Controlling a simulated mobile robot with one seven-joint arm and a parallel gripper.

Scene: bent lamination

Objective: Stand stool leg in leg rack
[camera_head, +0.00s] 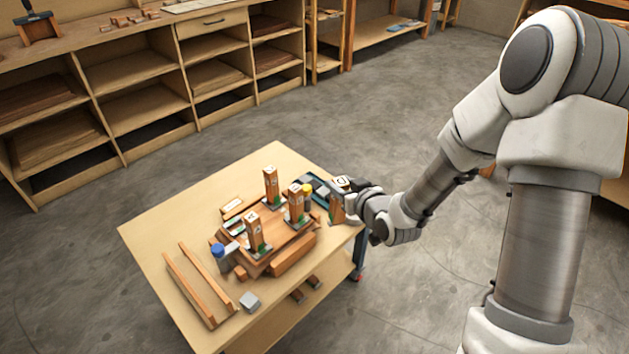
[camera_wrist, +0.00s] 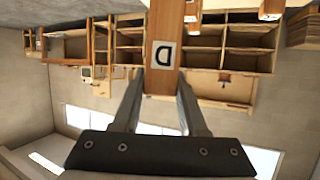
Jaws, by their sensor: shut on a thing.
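My gripper (camera_head: 345,185) is shut on a wooden stool leg (camera_head: 337,208) near the table's right edge. The leg looks roughly upright. Its white label with a dark D faces the camera in the wrist view (camera_wrist: 164,54), where the gripper's fingers (camera_wrist: 160,85) close on both its sides. Whether its foot touches the table cannot be told. The wooden leg rack (camera_head: 292,255) is on the table left of my gripper. Three labelled legs stand upright on it: a rear one (camera_head: 271,186), a right one (camera_head: 296,206) and a front one (camera_head: 257,232).
A blue-capped bottle (camera_head: 221,257) and a grey block (camera_head: 250,302) are on the table (camera_head: 150,235). Two long wooden strips (camera_head: 198,285) lie at left.

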